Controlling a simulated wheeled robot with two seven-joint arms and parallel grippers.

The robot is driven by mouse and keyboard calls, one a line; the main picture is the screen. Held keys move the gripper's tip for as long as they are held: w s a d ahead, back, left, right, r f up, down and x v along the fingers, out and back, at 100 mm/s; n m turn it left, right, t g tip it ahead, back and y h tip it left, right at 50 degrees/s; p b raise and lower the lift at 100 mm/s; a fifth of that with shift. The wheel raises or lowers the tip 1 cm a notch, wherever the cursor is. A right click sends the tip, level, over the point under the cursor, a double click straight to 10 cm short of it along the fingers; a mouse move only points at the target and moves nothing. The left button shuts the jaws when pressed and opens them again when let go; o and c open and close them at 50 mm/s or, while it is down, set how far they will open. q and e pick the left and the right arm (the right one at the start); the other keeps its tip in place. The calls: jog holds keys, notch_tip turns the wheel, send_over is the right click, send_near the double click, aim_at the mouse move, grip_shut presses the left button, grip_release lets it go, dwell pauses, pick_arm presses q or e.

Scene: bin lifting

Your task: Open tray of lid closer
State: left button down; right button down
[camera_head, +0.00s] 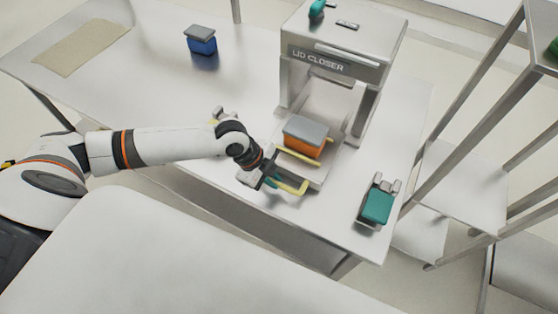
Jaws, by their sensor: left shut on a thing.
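The lid closer (335,68) is a grey machine standing on the table. Its tray (318,178) extends out of the front opening toward the near table edge. An orange bin with a grey lid (303,140) sits on the tray. A yellow handle (292,187) is at the tray's front. My left gripper (276,183) is at this handle and shut on it; the fingers partly hide the grip. My right gripper is not in view.
A teal object (376,207) on a small grey holder is at the right table edge. A metal shelf rack (470,120) stands at the right.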

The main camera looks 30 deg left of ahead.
pick_arm(q)
jog(key=shift+s, duration=0.3)
jog(key=c, duration=1.4)
grip_release()
jog(key=b+v, duration=0.2)
jog(key=v, duration=1)
